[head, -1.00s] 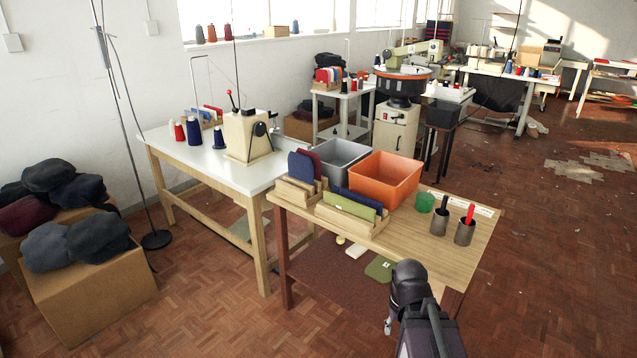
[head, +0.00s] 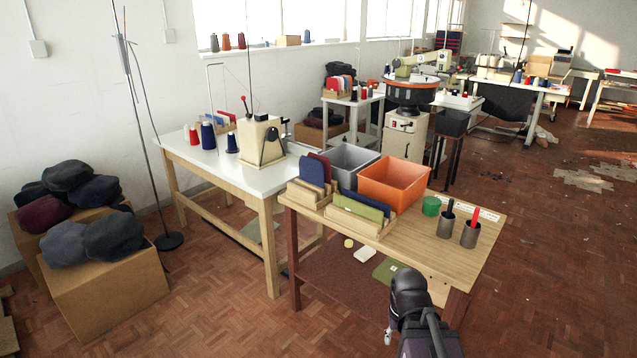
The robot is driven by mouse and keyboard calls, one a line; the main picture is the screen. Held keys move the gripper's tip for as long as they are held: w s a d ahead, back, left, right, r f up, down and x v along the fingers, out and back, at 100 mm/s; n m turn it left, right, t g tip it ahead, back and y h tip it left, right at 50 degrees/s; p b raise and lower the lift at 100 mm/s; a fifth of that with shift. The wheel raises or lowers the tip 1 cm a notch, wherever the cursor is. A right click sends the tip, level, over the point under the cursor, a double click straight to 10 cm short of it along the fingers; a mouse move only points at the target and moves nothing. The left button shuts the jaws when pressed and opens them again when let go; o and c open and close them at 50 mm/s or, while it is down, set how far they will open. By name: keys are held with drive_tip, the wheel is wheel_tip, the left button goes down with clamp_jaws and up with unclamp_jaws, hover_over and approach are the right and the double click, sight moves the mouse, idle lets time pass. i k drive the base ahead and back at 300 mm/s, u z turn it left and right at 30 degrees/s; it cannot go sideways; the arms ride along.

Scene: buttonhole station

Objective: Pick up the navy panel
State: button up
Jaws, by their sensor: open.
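Two navy panels show on the wooden table. One navy panel (head: 312,171) stands upright in the left wooden rack (head: 308,197), in front of a maroon panel (head: 322,163). Another navy panel (head: 364,198) stands in the front wooden rack (head: 352,225), behind an olive green panel (head: 357,208); only its upper part shows. My arm rises at the bottom, in front of the table. A small pale tip of my gripper (head: 388,337) shows beside it, low and well apart from both racks. The rest of the gripper is hidden behind the arm.
A grey bin (head: 348,161) and an orange bin (head: 393,182) stand behind the racks. A green tub (head: 431,206) and two metal cups (head: 446,224) stand to the right. A white sewing table (head: 205,160) adjoins at left. The floor (head: 220,315) at front left is clear.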

sight(311, 170)
drive_tip(key=u, duration=0.1)
drive_tip(key=i, duration=0.95)
drive_tip(key=z, duration=0.05)
